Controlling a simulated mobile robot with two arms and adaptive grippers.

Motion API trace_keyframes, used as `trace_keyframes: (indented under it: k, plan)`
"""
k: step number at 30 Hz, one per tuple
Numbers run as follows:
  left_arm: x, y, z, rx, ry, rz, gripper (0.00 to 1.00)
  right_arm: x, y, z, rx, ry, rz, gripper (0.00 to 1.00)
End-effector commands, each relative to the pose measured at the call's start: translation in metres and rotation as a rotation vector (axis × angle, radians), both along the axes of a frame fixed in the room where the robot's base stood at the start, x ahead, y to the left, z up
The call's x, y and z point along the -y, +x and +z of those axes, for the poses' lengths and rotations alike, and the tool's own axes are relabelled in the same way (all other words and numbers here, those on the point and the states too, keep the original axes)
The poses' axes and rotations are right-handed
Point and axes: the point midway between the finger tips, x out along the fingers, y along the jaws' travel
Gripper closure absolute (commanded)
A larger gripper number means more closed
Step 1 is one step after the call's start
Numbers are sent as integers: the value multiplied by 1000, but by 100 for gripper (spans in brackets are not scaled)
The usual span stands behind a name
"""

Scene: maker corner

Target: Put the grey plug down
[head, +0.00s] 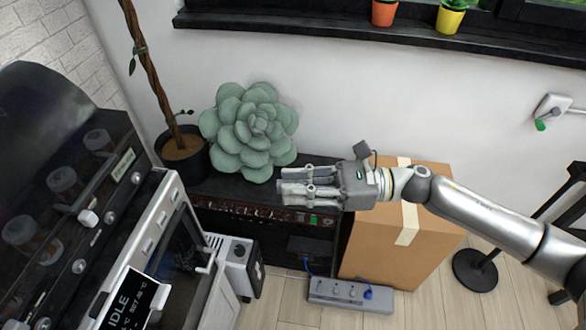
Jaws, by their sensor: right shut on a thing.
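My right gripper (288,187) reaches in from the right, its fingers pointing left in front of the dark low cabinet (322,235). It is shut on the grey plug (281,187), which is mostly hidden between the grey fingers; only a small grey part shows at the tips. The fingers overlap the cabinet's top and front in the picture; I cannot tell whether the plug touches it. My left gripper is not in view.
A large succulent (251,130) stands close behind the fingertips. A cardboard box (390,250) stands beneath my right forearm. A power strip (350,294) lies on the floor. A machine (110,220) fills the left, and a black stand (475,270) is at right.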

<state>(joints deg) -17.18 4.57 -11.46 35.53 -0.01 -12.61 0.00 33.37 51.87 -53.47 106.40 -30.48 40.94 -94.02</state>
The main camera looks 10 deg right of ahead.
Motion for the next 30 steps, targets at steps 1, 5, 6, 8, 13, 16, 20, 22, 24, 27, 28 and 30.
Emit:
trace_keyframes:
  k: [1, 5, 6, 8, 13, 16, 20, 22, 24, 27, 28, 30]
  plan:
    - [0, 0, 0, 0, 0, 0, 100, 0, 0, 0, 0, 1, 5, 100]
    - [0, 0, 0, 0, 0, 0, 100, 0, -1, 0, 0, 1, 11, 100]
    - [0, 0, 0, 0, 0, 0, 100, 0, -1, -1, 0, 1, 10, 100]
    - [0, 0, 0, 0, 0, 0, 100, -3, -2, -3, -1, 2, 2, 100]
    - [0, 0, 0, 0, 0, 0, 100, -21, -11, -18, -7, 7, -67, 100]
    - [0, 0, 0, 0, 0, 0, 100, -34, -19, -30, -8, 8, -161, 100]
    - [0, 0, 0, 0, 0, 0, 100, -42, -24, -38, -4, 4, -310, 100]
    - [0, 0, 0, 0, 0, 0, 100, -41, -25, -41, -3, 3, -386, 100]
    - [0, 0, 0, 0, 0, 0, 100, -38, -26, -42, -2, 2, -462, 100]
    - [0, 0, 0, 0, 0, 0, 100, -30, -28, -45, -5, 3, -578, 100]
    - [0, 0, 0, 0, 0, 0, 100, -26, -29, -46, -7, 2, -620, 100]
    - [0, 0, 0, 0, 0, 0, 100, -14, -30, -47, -11, 3, -722, 100]
